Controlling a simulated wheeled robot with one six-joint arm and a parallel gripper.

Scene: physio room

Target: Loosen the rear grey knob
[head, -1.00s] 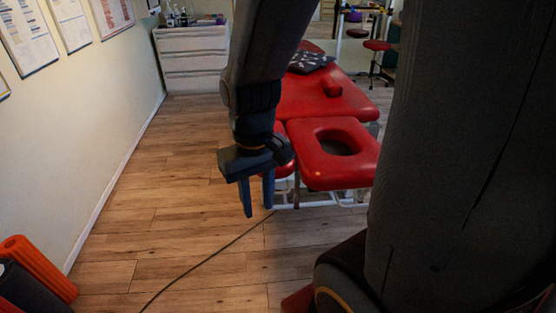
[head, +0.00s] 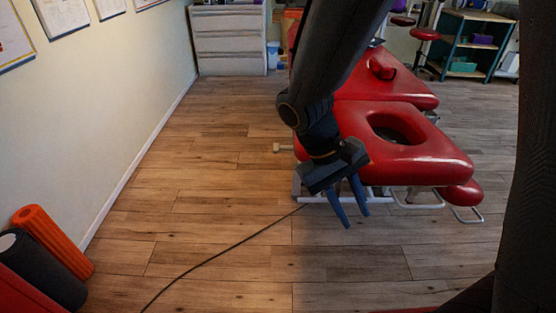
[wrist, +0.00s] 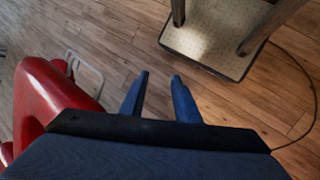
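The red treatment table (head: 440,156) stands to the right of centre in the head view, with a face hole in its near section. A pale, small knob-like piece (head: 283,148) sticks out from its left side, partly behind my arm; I cannot tell whether it is the rear grey knob. My gripper (head: 355,219) has two blue fingers apart, with nothing between them, in front of the table's near left corner. In the wrist view my gripper (wrist: 159,77) is also open and empty over floor. The red padding (wrist: 42,98) is at left there, and no knob is visible.
A cable (head: 215,257) crosses the wooden floor. Orange (head: 55,243) and dark (head: 40,270) rollers are at the lower left. White drawers (head: 230,40) stand at the back. A pale square platform (wrist: 220,35) is at the wrist view's top.

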